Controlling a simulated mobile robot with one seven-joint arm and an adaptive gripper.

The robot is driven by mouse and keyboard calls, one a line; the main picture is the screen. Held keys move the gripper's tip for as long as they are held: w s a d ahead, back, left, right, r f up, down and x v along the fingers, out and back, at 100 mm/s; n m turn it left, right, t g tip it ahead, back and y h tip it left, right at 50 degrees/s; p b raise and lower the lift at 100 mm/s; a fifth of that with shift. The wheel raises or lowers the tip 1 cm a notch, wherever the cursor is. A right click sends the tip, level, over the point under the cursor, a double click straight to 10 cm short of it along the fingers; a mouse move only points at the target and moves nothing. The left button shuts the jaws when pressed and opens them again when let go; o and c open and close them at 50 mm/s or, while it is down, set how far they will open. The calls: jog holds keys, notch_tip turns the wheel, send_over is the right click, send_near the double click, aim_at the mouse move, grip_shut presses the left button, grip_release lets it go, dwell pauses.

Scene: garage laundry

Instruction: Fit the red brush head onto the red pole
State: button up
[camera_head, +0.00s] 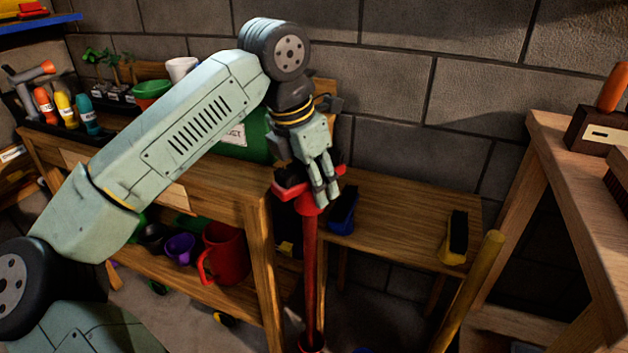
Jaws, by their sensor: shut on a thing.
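My gripper (324,192) points down and is shut on the red brush head (289,194), which has dark bristles facing up. The fingers cover the middle of the head, so only its two ends show clearly. The red pole (310,275) stands upright directly below, its foot at the bottom edge of the picture. The head's red socket meets the top of the pole in this view. I cannot tell whether the pole's tip is inside the socket or just under it.
A low wooden bench (395,200) behind holds a blue brush head (343,218) and a yellow brush head (454,249). A yellow pole (470,290) leans at the right. A potting table (225,190) stands left, a workbench (560,150) right.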

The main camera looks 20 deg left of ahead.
jog(key=shift+f+b, duration=0.55)
jog(key=shift+f, duration=0.2)
jog(key=o, duration=1.3)
jog(key=shift+r, duration=0.1)
jog(key=shift+c, duration=0.2)
